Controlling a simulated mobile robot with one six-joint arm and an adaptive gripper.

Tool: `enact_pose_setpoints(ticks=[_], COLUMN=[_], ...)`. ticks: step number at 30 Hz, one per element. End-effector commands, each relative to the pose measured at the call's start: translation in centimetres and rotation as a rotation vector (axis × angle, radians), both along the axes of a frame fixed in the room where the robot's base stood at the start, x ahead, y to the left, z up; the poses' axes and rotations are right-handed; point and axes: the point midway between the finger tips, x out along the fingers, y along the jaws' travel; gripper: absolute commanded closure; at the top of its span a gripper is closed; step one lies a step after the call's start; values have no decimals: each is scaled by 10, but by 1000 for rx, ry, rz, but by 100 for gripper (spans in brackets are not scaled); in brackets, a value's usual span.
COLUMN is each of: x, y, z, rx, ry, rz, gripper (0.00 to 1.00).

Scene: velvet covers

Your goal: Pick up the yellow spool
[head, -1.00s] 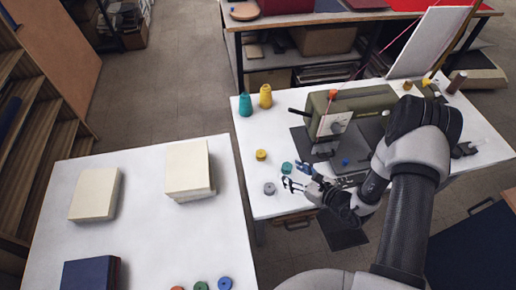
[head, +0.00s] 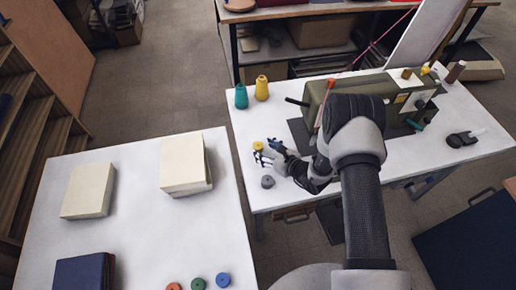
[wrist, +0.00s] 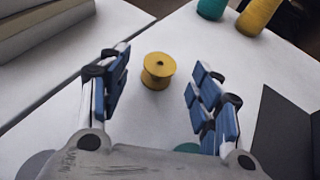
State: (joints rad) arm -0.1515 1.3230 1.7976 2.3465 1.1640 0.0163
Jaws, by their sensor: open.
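The yellow spool (wrist: 158,71) stands upright on the white sewing table, ahead of my gripper and between the lines of its two fingers in the wrist view. In the head view the yellow spool (head: 258,146) shows just beyond my gripper (head: 264,159). My gripper (wrist: 157,88) is open and empty, with blue-padded fingers spread to either side. A teal spool (wrist: 188,147) shows partly behind the right finger in the wrist view. A grey spool (head: 268,181) sits on the table near my gripper.
A teal cone (head: 241,96) and a yellow cone (head: 262,88) stand behind the spool. A sewing machine (head: 345,90) stands to the right. A second white table (head: 130,235) on the left holds book-like blocks (head: 185,165) and several coloured spools.

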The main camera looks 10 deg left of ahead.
Motion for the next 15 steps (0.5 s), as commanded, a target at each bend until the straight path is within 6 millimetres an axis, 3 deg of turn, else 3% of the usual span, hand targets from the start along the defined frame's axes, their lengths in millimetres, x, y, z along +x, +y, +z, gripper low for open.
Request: enact_pose_setpoints(ticks=[6,15], x=[15,16], y=[20,22], z=[-12,-12], rx=[-2,-2], ry=[-1,0], rz=[1,-1], gripper=[42,44])
